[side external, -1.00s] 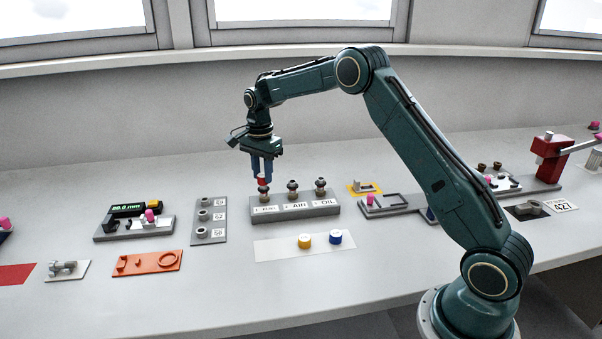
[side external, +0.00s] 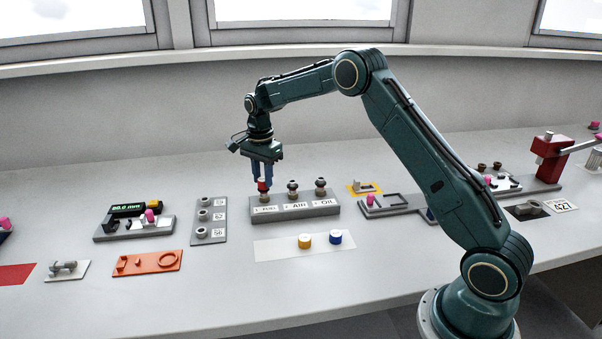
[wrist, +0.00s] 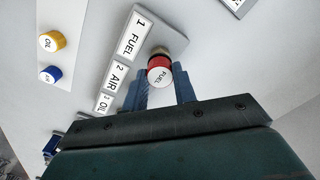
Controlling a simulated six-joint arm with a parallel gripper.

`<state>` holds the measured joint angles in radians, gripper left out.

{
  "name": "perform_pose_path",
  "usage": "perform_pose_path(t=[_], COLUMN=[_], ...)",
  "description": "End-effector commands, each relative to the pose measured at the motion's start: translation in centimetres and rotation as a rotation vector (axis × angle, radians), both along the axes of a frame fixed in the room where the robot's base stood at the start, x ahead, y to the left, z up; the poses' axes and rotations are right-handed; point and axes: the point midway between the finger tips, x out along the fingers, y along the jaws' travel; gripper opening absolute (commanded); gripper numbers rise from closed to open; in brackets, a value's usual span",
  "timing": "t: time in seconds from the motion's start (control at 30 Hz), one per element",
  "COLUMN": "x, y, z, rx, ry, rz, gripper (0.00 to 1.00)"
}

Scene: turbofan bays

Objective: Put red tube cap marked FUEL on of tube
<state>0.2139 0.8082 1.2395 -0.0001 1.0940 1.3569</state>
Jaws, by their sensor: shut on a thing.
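The red cap (wrist: 159,72), with a white top marked FUEL, sits between the blue fingers of my gripper (wrist: 162,88) in the wrist view. My gripper (side external: 262,180) is shut on the red cap (side external: 263,186) in the side view, directly above the FUEL tube (side external: 264,196) at the left end of the grey block (side external: 320,209). The cap is at the tube's top; whether it is seated cannot be told. A brass-coloured part of the tube (wrist: 160,52) shows beyond the cap in the wrist view.
The AIR tube (side external: 292,189) and OIL tube (side external: 320,187) stand uncapped to the right on the same block. A yellow cap (side external: 305,241) and a blue cap (side external: 335,237) lie on the white mat (side external: 275,250) in front. A grey plate (side external: 209,220) with several fittings lies left.

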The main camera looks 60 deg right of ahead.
Motion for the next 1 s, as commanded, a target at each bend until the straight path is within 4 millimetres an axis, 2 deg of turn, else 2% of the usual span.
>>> perform_pose_path(t=[0.27, 0.3, 0.4, 0.6, 0.7, 1.0], x=[-0.03, -0.02, -0.01, -0.01, -0.01, 0.00], y=[0.01, 0.00, 0.01, 0.00, 0.00, 0.00], z=[-0.43, -0.40, -0.38, -0.36, -0.35, -0.31], rx=[0.000, 0.000, 0.000, 0.000, 0.000, 0.000], ry=[0.001, 0.001, 0.001, 0.000, 0.000, 0.000], rz=[0.000, 0.000, 0.000, 0.000, 0.000, 0.000], gripper=[0.06, 0.35, 0.53, 0.53, 0.71, 0.71])
